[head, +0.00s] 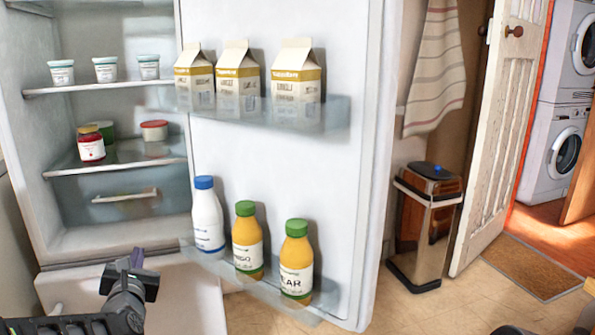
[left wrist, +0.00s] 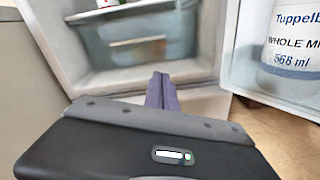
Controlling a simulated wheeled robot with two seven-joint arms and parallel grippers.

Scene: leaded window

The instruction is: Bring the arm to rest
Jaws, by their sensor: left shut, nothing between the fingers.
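My left gripper (head: 137,260) is at the lower left of the head view, in front of the base of the open fridge (head: 110,240). In the left wrist view its two purple-grey fingers (left wrist: 161,90) are together, with nothing between them. They point at the fridge's lower front edge and appear apart from it. My right gripper cannot be made out in either view; only small dark parts show at the lower right edge of the head view.
The open fridge door (head: 350,180) holds cartons (head: 296,83) above and bottles (head: 296,262) below. Pots (head: 105,69) and jars (head: 90,143) stand on the shelves. A bin (head: 427,225) is right of the door. The floor (head: 425,300) in front is clear.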

